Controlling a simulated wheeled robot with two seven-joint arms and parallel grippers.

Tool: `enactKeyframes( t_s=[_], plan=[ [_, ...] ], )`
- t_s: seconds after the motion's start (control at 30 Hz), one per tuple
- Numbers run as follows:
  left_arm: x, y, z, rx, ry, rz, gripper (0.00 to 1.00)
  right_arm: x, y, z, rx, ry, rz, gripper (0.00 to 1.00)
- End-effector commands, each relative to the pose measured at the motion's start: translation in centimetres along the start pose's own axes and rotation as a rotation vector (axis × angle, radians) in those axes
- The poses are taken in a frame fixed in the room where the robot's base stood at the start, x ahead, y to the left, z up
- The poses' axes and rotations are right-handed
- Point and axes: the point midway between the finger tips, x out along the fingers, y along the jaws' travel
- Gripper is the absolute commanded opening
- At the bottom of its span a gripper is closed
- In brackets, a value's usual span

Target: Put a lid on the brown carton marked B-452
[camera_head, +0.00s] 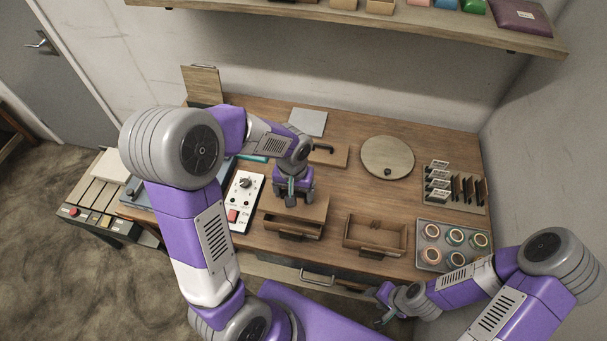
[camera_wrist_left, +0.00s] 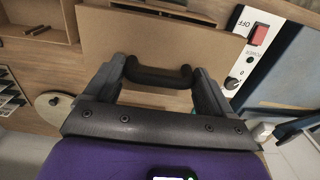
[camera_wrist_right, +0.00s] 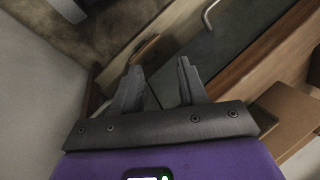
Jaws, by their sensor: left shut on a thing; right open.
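My left gripper (camera_head: 292,192) is shut on the black handle (camera_wrist_left: 158,75) of a brown lid (camera_head: 312,208). The lid is over the left open brown carton (camera_head: 292,234), whose front part shows below the lid's edge; I cannot tell whether they touch. In the left wrist view the lid (camera_wrist_left: 105,45) fills the space beyond the fingers. Another lid with a black handle (camera_head: 328,153) lies behind. No B-452 mark is readable. My right gripper (camera_head: 382,306) is open and empty, off the table's front edge.
A control box (camera_head: 240,202) with a red switch stands left of the left carton. A tray of tape rolls (camera_head: 452,243), a card rack (camera_head: 452,188) and a round disc (camera_head: 387,157) are on the right. A drawer handle (camera_head: 317,278) juts from the front.

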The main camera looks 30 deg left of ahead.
Motion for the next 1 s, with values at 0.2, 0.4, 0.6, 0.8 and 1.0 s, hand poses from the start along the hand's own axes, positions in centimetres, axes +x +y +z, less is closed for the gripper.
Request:
enactKeyframes(
  t_s=[0.2,0.4,0.6,0.8,1.0],
  plan=[
    [0.7,0.0,0.0,0.0,0.0,0.0,0.54,0.5,0.2,0.0,0.0,-0.001,0.0,0.43],
    [2.0,0.0,0.0,0.0,0.0,0.0,0.54,1.5,0.6,0.0,0.0,-0.001,0.0,0.43],
    [3.6,0.0,0.0,0.0,-0.001,-0.001,0.54,2.7,1.0,-0.1,0.0,0.0,0.0,0.43],
    [5.2,0.0,0.0,0.0,-0.001,0.0,0.54,3.9,1.5,-0.2,0.0,0.0,0.0,0.43],
    [6.8,0.0,0.0,0.0,0.0,0.0,0.54,5.1,1.9,-0.2,0.0,0.0,0.0,0.43]
  ],
)
